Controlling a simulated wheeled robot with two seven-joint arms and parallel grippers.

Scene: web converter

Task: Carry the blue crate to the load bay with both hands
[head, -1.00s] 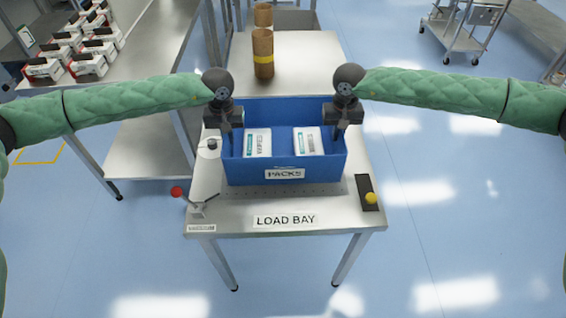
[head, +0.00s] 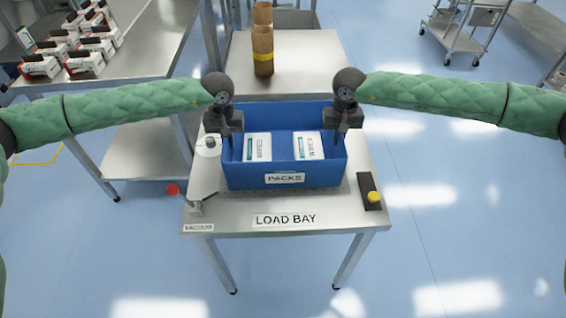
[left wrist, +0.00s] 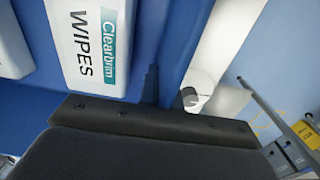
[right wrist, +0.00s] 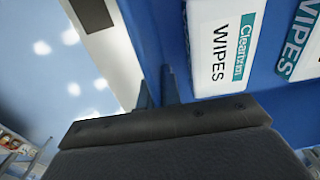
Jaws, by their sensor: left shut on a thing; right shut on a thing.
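The blue crate (head: 325,176), labelled PACKS, is over the steel load bay table (head: 345,215) in the head view, level, behind the LOAD BAY label. I cannot tell whether its base touches the tabletop. It holds white wipes packs (head: 257,147). My left gripper (head: 231,145) is shut on the crate's left wall and my right gripper (head: 340,143) on its right wall. The left wrist view shows the left fingers (left wrist: 168,92) at the blue wall. The right wrist view shows the right fingers (right wrist: 156,90) at the opposite wall. The crate's underside is hidden.
A red-knobbed lever (head: 173,190) stands at the table's front left, with a white round part (head: 208,145) behind it. A black plate with a yellow knob (head: 374,196) is at the right. Brown cylinders (head: 263,50) stand behind. Open floor lies at the right.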

